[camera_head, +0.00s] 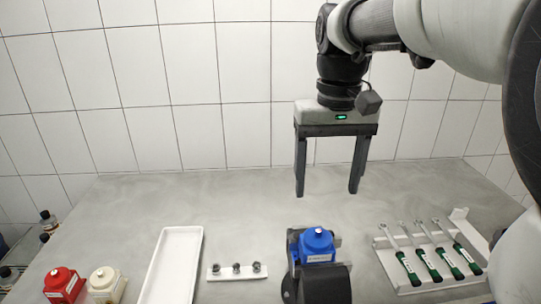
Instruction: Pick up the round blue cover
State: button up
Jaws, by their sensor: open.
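The round blue cover (317,240) sits on top of a dark pump body (318,285) near the front of the table, right of the middle. A small white label shows on the cover's front. My gripper (327,190) hangs above and behind the cover with its two dark fingers pointing down and wide apart. It is empty and touches nothing. The lower part of the pump is cut off by the bottom of the picture.
A white tray (152,297) and a small rack with bolts (237,277) stand left of the pump. Red (62,284) and cream (104,285) containers stand at far left. Green-handled wrenches (430,262) lie in a holder at right. The table behind the pump is clear; a tiled wall (150,90) closes the back.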

aim_at(319, 232)
jog(key=f, duration=1.2)
jog(key=shift+a+f+b, duration=0.2)
jog(key=shift+f+b, duration=0.05)
jog(key=shift+b, duration=0.05)
jog(key=shift+c, duration=0.2)
jog(key=c, duration=1.2)
jog(key=shift+r, duration=0.1)
